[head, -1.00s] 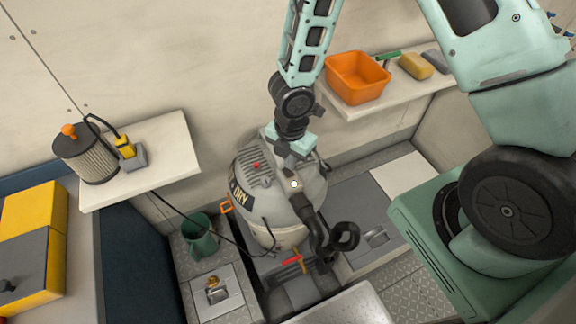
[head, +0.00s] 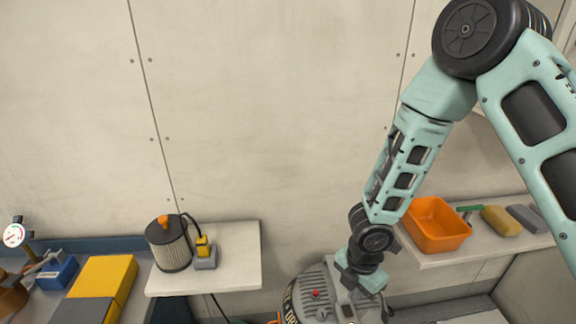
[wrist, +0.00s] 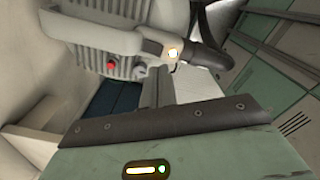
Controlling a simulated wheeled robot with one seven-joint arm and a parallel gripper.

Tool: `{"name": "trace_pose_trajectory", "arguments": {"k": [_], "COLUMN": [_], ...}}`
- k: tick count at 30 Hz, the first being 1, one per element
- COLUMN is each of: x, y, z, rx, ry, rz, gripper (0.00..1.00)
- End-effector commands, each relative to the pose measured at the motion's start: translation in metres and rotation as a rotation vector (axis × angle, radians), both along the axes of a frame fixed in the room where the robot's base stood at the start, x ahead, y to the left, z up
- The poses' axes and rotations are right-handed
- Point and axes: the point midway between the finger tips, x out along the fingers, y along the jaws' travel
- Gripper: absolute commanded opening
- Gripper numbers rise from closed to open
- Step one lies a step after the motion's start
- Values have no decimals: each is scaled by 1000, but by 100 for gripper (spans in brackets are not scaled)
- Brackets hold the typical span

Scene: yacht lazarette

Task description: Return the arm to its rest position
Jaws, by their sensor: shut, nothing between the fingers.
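My gripper (head: 354,296) hangs from my mint-green arm, low and right of centre in the head view. It is in front of or just above the grey shop vacuum (head: 312,298); the gap between them is hard to judge. In the wrist view my gripper's fingers (wrist: 157,86) are together and hold nothing. The vacuum's ribbed grey lid with a red button (wrist: 111,66) lies close behind them. The lower part of the vacuum is cut off by the head view's bottom edge.
A left shelf (head: 240,270) holds a filter canister (head: 170,246) and a yellow-and-grey plug (head: 204,254). A right shelf (head: 450,259) holds an orange bin (head: 436,226), a yellow sponge (head: 500,220) and a grey block (head: 527,217). The wall between is bare.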

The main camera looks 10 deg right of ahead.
Motion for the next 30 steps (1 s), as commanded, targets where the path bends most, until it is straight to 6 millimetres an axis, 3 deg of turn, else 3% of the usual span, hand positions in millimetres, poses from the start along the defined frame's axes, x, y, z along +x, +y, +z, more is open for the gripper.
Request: {"name": "trace_pose_trajectory", "arguments": {"k": [4,8,14,18,24,30], "x": [0,-13,-61,-106,-160,-180], "y": [7,17,34,46,58,63], "z": [26,67,124,153,176,184], "rx": [-25,-50,-44,-12,30,45], "ry": [-37,-79,-102,-78,-4,37], "rz": [-134,-374,-782,-1047,-1315,-1409], "gripper": [0,0,0,0,0,0]}}
